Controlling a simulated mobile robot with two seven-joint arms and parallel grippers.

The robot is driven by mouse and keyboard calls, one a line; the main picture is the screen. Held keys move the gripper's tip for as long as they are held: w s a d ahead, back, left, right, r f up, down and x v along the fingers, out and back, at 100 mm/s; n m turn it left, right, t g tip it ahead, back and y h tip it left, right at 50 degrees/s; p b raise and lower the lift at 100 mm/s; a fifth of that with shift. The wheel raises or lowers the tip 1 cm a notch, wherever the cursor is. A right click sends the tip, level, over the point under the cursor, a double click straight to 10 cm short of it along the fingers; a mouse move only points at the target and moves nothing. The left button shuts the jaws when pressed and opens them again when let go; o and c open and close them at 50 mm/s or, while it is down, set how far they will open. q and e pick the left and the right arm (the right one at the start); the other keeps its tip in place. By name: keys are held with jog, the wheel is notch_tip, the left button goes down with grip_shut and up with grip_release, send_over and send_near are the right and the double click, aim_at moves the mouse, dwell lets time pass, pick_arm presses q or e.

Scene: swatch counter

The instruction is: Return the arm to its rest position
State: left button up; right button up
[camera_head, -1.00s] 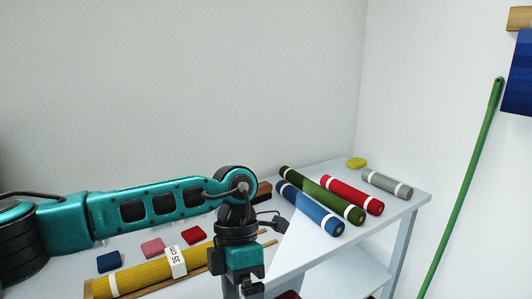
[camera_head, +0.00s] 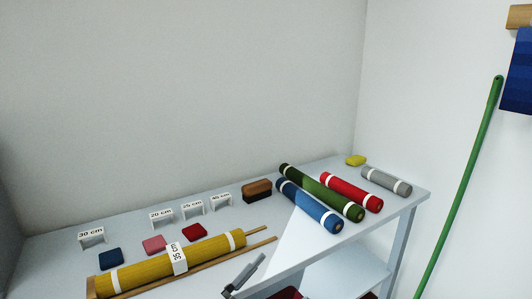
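A grey, dark-edged piece that looks like the tip of my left gripper (camera_head: 244,276) shows at the table's front edge, at the bottom middle. The rest of my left arm is out of view, and whether the gripper is open or shut cannot be made out. Nothing is seen held in it. It is apart from the yellow roll (camera_head: 208,251), which lies along a wooden rack (camera_head: 262,242) with a white 35 cm tag (camera_head: 177,258) around it. My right gripper is not in view.
Blue (camera_head: 308,207), green (camera_head: 322,193), red (camera_head: 351,192) and grey (camera_head: 386,181) rolls lie on the table's right part. White length tags (camera_head: 162,217), small coloured pads (camera_head: 153,244) and a brown block (camera_head: 257,190) stand behind the rack. A green pole (camera_head: 462,190) leans at the right wall.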

pick_arm(q)
jog(key=s+a+f+n+g+y, duration=0.2)
jog(key=s+a+f+n+y, duration=0.4)
jog(key=a+f, duration=0.3)
jog(key=s+a+f+n+g+y, duration=0.3)
jog(key=s+a+f+n+y, duration=0.3)
jog(key=a+f, duration=0.4)
notch_tip(320, 180, down, 4)
jog(key=shift+s+f+n+y, duration=0.2)
jog(key=shift+s+n+y, duration=0.2)
jog(key=shift+n+y, duration=0.25)
